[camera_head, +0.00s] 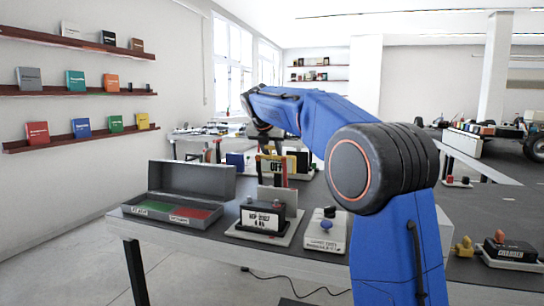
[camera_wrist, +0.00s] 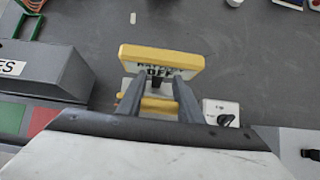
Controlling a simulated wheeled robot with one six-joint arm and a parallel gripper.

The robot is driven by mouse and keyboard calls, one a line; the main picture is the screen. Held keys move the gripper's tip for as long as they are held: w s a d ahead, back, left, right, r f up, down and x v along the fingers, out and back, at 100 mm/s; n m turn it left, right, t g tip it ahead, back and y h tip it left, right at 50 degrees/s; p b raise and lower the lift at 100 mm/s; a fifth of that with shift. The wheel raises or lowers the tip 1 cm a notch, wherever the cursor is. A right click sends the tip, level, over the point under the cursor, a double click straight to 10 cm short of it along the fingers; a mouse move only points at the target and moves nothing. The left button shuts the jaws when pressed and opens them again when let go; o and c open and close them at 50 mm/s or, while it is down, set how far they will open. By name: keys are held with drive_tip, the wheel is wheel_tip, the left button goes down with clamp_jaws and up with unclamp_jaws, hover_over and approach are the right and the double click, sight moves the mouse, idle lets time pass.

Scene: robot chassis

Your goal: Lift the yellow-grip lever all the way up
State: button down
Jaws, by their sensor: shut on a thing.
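The yellow-grip lever shows in the wrist view, where its yellow bar (camera_wrist: 158,104) lies crosswise between my fingers. My gripper (camera_wrist: 159,84) is shut on this grip. Just beyond the fingertips is a yellow-edged panel (camera_wrist: 162,60) with a label that reads OFF. The lever and fingertips are mostly hidden there, so I cannot tell the lever's exact angle.
An open grey case (camera_head: 190,181) with green and red compartments is at the left. A small white switch box (camera_wrist: 221,112) is right of my fingers. The dark tabletop beyond is mostly clear.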

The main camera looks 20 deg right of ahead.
drive_tip(key=shift+w+d+f, duration=0.15)
drive_tip(key=shift+f, duration=0.1)
drive_tip(key=c, duration=1.2)
unclamp_jaws()
drive_tip(key=shift+r, duration=0.1)
drive_tip(key=v, duration=1.7)
drive_tip(key=shift+r, duration=0.2)
